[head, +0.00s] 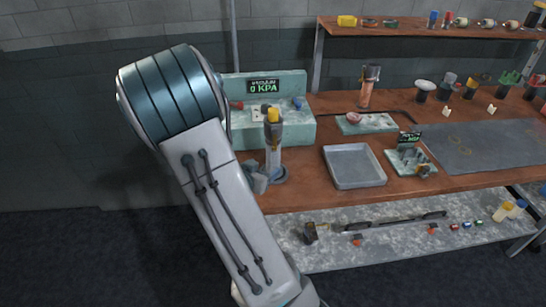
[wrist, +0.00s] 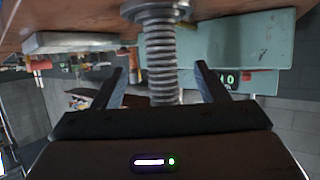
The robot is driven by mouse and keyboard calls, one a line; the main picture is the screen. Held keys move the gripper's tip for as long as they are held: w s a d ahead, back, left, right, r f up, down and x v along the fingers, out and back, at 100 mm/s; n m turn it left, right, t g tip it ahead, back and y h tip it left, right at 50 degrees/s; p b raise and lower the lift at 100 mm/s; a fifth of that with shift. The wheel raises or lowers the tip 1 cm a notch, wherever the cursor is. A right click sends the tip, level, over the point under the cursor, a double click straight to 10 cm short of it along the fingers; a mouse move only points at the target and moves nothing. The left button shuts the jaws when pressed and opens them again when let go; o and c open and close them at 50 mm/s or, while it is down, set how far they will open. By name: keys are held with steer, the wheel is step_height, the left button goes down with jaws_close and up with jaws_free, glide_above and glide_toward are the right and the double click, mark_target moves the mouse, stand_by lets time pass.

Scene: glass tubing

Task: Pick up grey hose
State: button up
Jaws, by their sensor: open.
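The grey hose (wrist: 161,62) is a ribbed, corrugated tube with a round flange at its base. In the wrist view, which shows the bench at the top, it runs between the two fingers of my gripper (wrist: 160,76), with visible space on both sides. In the head view, an upright grey column (head: 273,160) with a yellow-and-dark top stands on a round base on the bench and appears to be the same hose. My gripper (head: 256,179) is just left of it there, partly hidden by my arm. The hose's far end is hidden behind the gripper body in the wrist view.
A pale green vacuum panel (head: 292,84) reading 0 KPA stands behind the column. A grey tray (head: 354,167) lies to its right, with a small green fixture (head: 411,161) beyond. A lower shelf (head: 380,245) holds rods and small parts.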

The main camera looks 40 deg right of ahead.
mark_target(270, 163)
steer(key=shift+p+x, duration=0.45)
steer(key=shift+x, duration=3.8)
steer(key=shift+w+a+f, duration=0.1)
steer(key=shift+f, duration=0.05)
steer(key=c, duration=1.3)
steer(key=shift+c, duration=0.6)
